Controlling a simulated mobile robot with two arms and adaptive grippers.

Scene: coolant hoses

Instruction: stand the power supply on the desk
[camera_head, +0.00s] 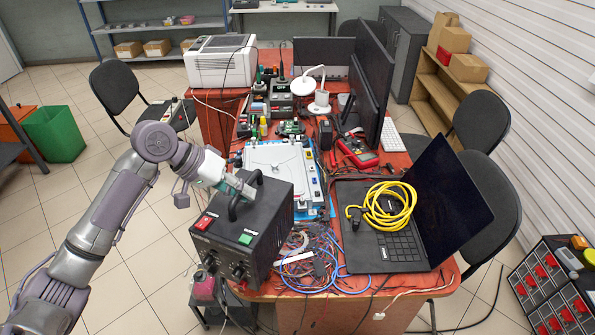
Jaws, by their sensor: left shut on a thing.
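My left gripper (243,188) comes in from the left and is shut on the handle of the power supply. Its fingertips are partly hidden at the handle. My right gripper is not in view.
A bundle of loose wires (312,262) lies right of the power supply. An open laptop (402,245) with a coiled yellow cable (388,207) on it takes up the near right. A white board (280,170) lies behind. Little desk top is bare, mainly along the near edge.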

